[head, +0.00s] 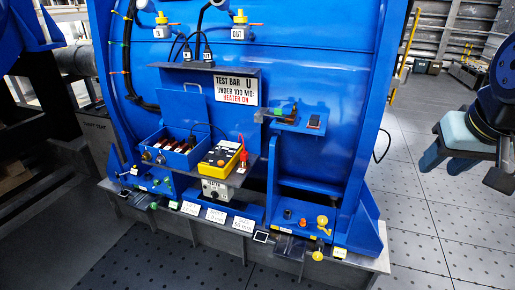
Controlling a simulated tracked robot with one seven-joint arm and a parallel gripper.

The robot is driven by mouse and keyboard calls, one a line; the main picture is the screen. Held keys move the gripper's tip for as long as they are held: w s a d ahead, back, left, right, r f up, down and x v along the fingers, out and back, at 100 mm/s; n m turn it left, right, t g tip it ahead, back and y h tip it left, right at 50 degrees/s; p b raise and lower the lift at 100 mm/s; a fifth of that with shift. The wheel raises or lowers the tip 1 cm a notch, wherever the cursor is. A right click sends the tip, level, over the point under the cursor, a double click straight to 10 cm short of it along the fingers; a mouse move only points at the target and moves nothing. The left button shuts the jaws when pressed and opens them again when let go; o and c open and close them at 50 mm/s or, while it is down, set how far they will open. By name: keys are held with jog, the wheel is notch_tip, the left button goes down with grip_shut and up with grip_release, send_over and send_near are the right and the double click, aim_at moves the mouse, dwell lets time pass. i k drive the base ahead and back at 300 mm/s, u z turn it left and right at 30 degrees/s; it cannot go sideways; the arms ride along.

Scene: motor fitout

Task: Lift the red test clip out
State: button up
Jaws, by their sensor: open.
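A small red piece that looks like the red test clip (243,157) stands upright at the right side of a yellow and black tester (219,157). It is too small to tell what it grips or sits in. The tester rests on a shelf on the front of a large blue housing, below a white sign (235,90) reading "TEST BAR U", "UNDER 100 MΩ: HEATER ON". A dark lead runs near the tester's top.
Left of the tester is an open blue box (155,155) with dark red and white items. A small blue shelf (300,122) juts out at right. Labels (216,215) and small parts line the lower ledge.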

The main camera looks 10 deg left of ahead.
aim_at(244, 156)
jog(key=z, duration=0.05)
jog(key=i, duration=0.8)
jog(key=u, duration=0.65)
jog(key=i, duration=0.5)
jog(key=z, duration=0.15)
